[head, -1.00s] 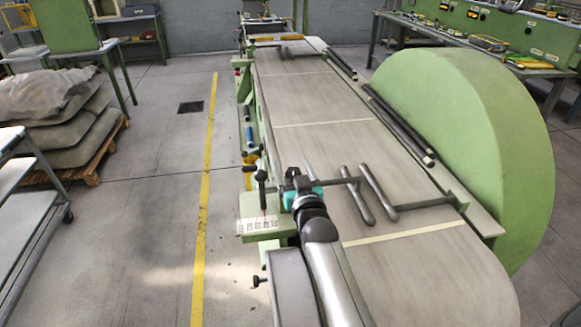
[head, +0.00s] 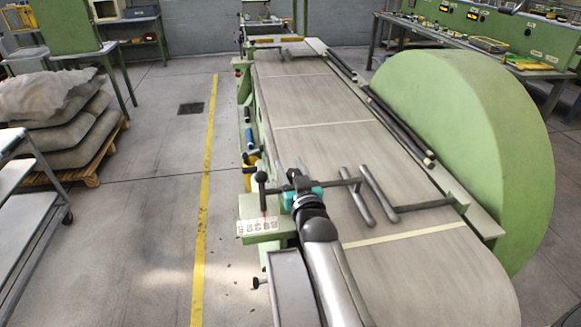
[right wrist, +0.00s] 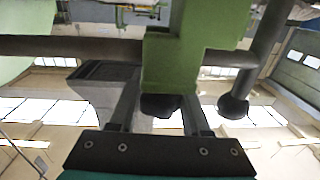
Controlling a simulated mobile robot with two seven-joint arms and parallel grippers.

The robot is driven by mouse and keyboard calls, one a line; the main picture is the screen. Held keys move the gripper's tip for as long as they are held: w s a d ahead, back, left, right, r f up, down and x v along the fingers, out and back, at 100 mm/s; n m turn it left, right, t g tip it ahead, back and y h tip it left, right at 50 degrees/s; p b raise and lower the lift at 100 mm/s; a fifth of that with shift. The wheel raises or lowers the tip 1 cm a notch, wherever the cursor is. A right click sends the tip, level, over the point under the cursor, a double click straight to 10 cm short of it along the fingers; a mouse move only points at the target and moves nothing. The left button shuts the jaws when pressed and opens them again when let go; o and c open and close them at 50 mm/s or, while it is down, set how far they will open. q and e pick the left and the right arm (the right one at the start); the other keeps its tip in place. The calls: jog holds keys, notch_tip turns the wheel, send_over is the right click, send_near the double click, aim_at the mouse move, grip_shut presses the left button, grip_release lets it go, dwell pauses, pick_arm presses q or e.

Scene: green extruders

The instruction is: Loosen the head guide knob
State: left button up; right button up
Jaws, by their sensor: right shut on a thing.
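A small black knob (right wrist: 160,105) sits under a green block (right wrist: 172,60) in the right wrist view. My right gripper (right wrist: 158,112) is shut on this knob, with one finger on each side of it. In the head view my right gripper (head: 290,182) is at the near left edge of the long belt machine, beside a dark crossbar. The gripper hides the knob there. A black ball-ended lever (head: 262,178) stands just left of the gripper; a ball-ended rod (right wrist: 233,106) shows at right in the wrist view. My left gripper is not in view.
A dark T-shaped guide bar (head: 368,196) lies over the belt (head: 330,150) to the right. A big green round guard (head: 470,150) stands at the right. A labelled green bracket (head: 262,226) is close below the gripper.

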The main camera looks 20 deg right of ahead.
grip_shut()
jog(key=shift+r+n+y, duration=0.15)
jog(key=shift+n+y, duration=0.15)
jog(key=shift+y, duration=0.1)
jog(key=shift+t+y, duration=0.3)
jog(key=shift+a+n+y+b, duration=0.15)
jog(key=shift+n+y+b, duration=0.1)
jog(key=shift+n+y, duration=0.4)
jog(key=shift+a+n+y+b, duration=0.2)
jog(key=shift+n+y, duration=0.25)
jog(key=shift+y, duration=0.4)
jog(key=o, duration=1.2)
grip_release()
